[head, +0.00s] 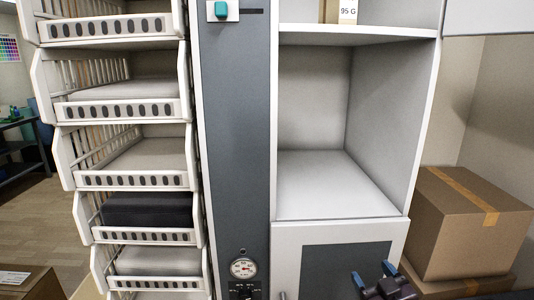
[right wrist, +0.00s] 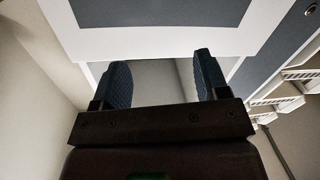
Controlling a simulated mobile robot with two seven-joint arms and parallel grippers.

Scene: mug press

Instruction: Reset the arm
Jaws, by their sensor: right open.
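My right gripper (head: 374,282) is at the bottom right of the head view, in front of the machine's lower door (head: 330,262). Its two dark blue fingers stand apart with nothing between them. In the right wrist view the same open fingers (right wrist: 160,82) point at the pale front of the machine. Only the gripper end of my right arm shows in the head view. My left gripper is in neither view.
An empty white compartment (head: 335,185) is open above the lower door. White basket shelves (head: 120,110) stand at the left, one holding a black item (head: 148,208). A gauge (head: 243,268) sits on the grey panel. Cardboard boxes (head: 465,225) are stacked at the right.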

